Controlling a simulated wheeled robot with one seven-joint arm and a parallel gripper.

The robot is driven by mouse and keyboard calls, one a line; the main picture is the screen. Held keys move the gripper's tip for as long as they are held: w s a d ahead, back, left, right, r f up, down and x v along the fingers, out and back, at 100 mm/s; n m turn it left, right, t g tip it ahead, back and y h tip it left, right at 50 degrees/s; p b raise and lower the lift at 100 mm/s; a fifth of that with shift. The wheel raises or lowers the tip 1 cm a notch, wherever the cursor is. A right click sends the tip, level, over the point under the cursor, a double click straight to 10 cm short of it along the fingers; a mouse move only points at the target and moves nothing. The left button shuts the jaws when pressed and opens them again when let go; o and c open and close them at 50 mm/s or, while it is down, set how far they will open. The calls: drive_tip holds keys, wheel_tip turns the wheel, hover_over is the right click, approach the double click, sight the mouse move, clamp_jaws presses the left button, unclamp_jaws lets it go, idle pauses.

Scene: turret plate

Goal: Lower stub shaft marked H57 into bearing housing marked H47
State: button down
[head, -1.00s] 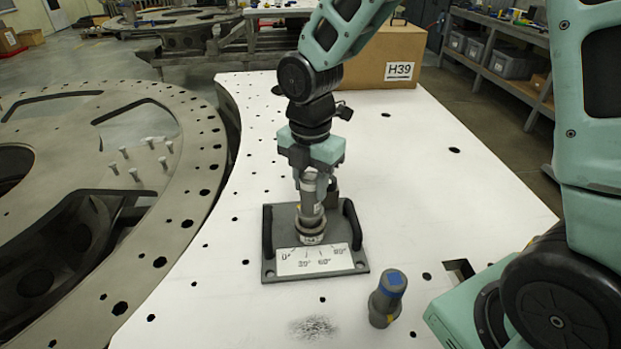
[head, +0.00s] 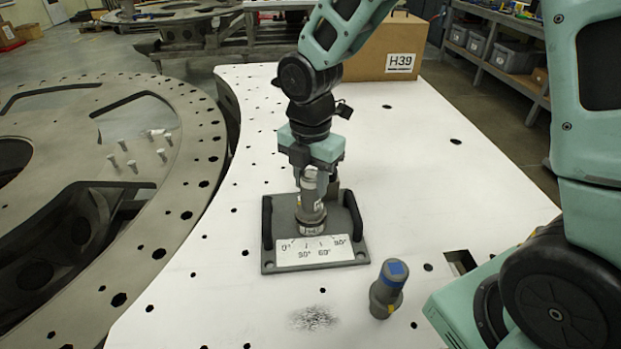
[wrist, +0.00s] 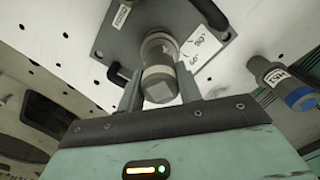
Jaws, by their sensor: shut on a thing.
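My gripper (head: 312,182) is shut on a grey stub shaft (head: 310,194) and holds it roughly upright over the bearing housing. The bearing housing (head: 312,229) is a round grey collar with a small label, on a dark square base plate. The shaft's lower end meets the collar in the head view; I cannot tell how deep it sits. In the wrist view the shaft's end (wrist: 159,86) shows between the fingers and hides the bore. A second grey shaft with a blue band (head: 387,289) stands to the right, apart; its label (wrist: 278,77) shows in the wrist view, hard to read.
The base plate has two dark upright handles (head: 266,222) beside the collar and a white angle scale (head: 315,250) in front. A cardboard box marked H39 (head: 385,45) stands at the back. Several bolts (head: 132,166) stand on the turret ring at left. The white table right of the plate is mostly clear.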

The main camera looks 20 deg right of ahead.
drive_tip(key=c, duration=0.9)
unclamp_jaws()
wheel_tip(320, 180, up, 18)
drive_tip(key=shift+f+b, duration=0.25)
drive_tip(key=shift+b, duration=0.4)
